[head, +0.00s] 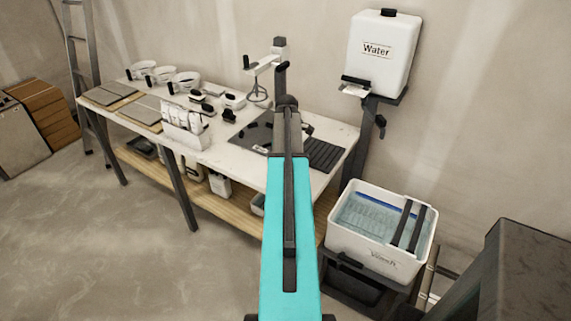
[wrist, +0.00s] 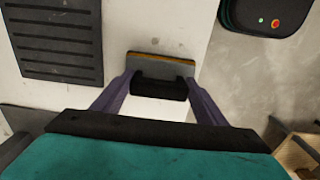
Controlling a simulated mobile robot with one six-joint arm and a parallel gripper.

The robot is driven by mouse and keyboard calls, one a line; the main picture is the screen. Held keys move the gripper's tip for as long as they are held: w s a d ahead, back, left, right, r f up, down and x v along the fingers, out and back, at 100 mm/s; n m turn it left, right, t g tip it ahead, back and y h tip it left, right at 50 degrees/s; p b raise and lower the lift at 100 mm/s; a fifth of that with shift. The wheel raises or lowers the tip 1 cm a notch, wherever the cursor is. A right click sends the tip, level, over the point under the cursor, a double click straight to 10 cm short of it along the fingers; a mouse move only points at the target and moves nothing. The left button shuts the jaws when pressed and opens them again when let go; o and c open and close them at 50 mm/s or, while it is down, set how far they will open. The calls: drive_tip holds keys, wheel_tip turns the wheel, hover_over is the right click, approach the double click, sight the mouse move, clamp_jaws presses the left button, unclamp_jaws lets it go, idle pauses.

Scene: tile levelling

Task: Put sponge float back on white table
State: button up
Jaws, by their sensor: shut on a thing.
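The sponge float (wrist: 160,66) shows in the wrist view as a grey slab with an orange strip along its far edge and a black handle on top. My gripper (wrist: 160,88) is shut on that handle, with one purple finger at each end. The float is over the white table (wrist: 122,38); I cannot tell whether it touches the top. The white table (head: 232,158) also stands along the wall in the head view. There my teal arm hides the gripper and float.
In the head view the table bears buckets (head: 186,80), tiles (head: 142,112), a white holder (head: 186,128) and a dark ribbed panel (head: 324,155). The wash tub (head: 372,262) stands to the right, below the water tank (head: 380,52).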

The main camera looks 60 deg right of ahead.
drive_tip(key=shift+f, duration=0.2)
drive_tip(key=o, duration=1.3)
drive_tip(key=shift+o, duration=0.2)
wheel_tip(320, 180, up, 12)
drive_tip(key=b, duration=0.2)
drive_tip(key=shift+r, duration=0.15)
idle(0.4)
